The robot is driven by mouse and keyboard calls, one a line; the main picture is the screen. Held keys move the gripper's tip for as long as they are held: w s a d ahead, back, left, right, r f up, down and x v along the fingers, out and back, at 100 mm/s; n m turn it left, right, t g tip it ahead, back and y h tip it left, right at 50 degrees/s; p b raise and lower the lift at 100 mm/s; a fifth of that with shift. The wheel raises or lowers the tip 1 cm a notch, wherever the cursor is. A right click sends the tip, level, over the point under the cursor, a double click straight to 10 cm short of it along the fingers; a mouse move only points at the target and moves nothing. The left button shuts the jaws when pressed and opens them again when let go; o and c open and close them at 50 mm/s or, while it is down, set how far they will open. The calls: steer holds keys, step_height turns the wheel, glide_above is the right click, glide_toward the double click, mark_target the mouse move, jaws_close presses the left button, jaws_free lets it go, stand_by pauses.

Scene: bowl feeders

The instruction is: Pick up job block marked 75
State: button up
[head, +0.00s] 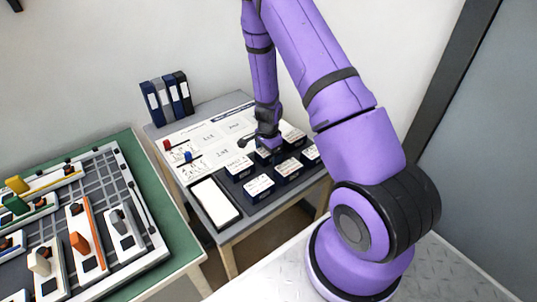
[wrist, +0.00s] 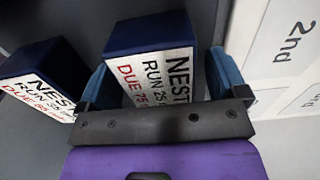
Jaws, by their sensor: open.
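The dark blue job block (wrist: 148,58), with a white label reading NEST, RUN 25 and DUE 75, sits between the two blue-tipped fingers of my gripper (wrist: 162,82) in the wrist view. The gripper is open, one finger on each side of the block. I cannot tell whether either finger touches it. The lower edge of its label is hidden behind the gripper body. In the head view my gripper (head: 267,143) is down among the blocks on the grey desk, and largely hides the block under it.
A similar block (wrist: 42,80) lies close left in the wrist view, its label seemingly DUE 65. Several labelled blocks, including one at the front (head: 258,187), surround the gripper. A paper tray (head: 236,219), binders (head: 166,98) and a green feeder table (head: 127,143) stand nearby.

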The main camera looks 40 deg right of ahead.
steer(key=shift+f, duration=0.25)
steer(key=c, duration=1.1)
steer(key=shift+r, duration=0.1)
